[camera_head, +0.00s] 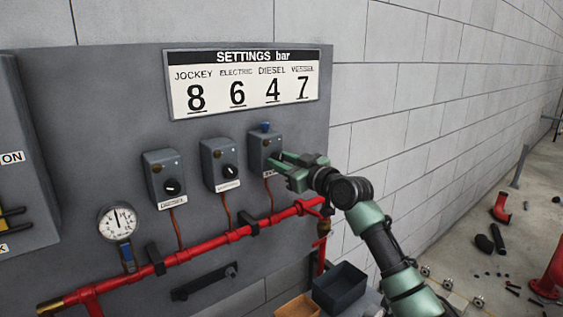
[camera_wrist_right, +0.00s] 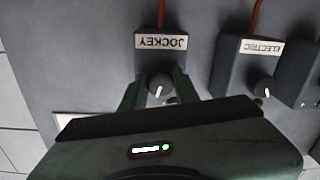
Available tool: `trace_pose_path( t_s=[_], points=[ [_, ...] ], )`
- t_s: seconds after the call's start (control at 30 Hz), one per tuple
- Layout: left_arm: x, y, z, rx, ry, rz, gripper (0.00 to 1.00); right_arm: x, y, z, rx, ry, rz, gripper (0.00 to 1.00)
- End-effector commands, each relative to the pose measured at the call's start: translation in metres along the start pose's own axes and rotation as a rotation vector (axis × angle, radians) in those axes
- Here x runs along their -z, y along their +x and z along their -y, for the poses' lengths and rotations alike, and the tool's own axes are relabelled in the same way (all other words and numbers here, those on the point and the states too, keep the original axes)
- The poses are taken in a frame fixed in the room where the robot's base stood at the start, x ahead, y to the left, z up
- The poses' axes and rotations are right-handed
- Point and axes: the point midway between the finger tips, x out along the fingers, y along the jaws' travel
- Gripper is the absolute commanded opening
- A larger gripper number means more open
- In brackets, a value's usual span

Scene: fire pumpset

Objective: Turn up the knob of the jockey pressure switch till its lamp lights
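The jockey pressure switch (camera_head: 262,146) is the rightmost of three grey boxes on the panel. Its JOCKEY label (camera_wrist_right: 161,41) appears upside down in the right wrist view. Its round knob (camera_wrist_right: 159,86) has a pale pointer mark. My right gripper (camera_head: 286,167) is at the front of this box. Its two fingers (camera_wrist_right: 158,92) stand open on either side of the knob, seemingly apart from it. A small brownish lamp (camera_wrist_right: 171,101) shows partly beside the knob and looks unlit. In the head view my gripper hides the knob. My left gripper is not in view.
A settings board (camera_head: 245,82) reads JOCKEY 8, ELECTRIC 6, DIESEL 4, VESSEL 7. The electric switch (camera_head: 221,164) and another switch (camera_head: 163,177) stand left. A pressure gauge (camera_head: 117,221) and red pipe (camera_head: 205,244) lie below. A dark bin (camera_head: 340,287) sits underneath.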

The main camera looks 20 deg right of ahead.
Motion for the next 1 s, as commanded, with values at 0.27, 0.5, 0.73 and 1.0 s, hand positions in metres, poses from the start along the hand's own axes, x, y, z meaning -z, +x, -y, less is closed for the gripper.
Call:
trace_pose_path(
  t_s=[0.27,0.5,0.73,1.0],
  points=[
    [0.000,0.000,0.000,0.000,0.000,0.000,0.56,0.000,0.000,0.000,0.000,0.089,-0.003,0.00],
    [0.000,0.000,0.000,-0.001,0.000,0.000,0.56,0.000,0.000,0.001,0.000,0.087,-0.003,0.50],
    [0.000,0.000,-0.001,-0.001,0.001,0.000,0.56,0.000,0.000,0.000,0.000,0.087,-0.003,0.52],
    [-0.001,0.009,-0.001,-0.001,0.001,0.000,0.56,-0.003,-0.016,0.001,0.000,0.085,-0.003,0.52]
  ],
)
